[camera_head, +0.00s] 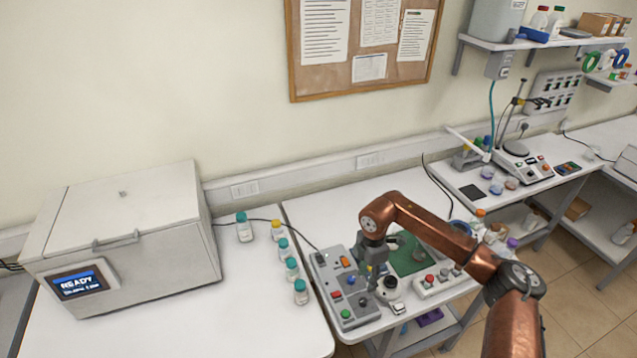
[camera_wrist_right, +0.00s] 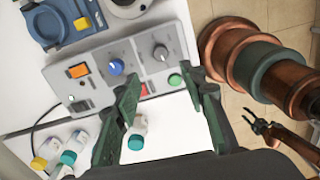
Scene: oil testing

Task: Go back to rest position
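My right arm, copper-coloured, comes in from the lower right of the head view. Its right gripper (camera_head: 372,276) points down over the grey control panel (camera_head: 345,312). In the wrist view its two green fingers stand wide apart with nothing between them, and the right gripper (camera_wrist_right: 166,106) is above the panel's edge. The control panel (camera_wrist_right: 95,68) shows knobs and coloured buttons there. My left gripper (camera_wrist_right: 254,122) shows small at the right of the wrist view, its prongs apart and empty, over the floor. It is not in the head view.
Several capped bottles (camera_head: 284,249) stand left of the panel, near a white box reading READY (camera_head: 130,240). A green-topped device (camera_head: 410,256) and a white button box (camera_head: 440,281) lie close beside the right arm. Open floor (camera_head: 585,300) is at right.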

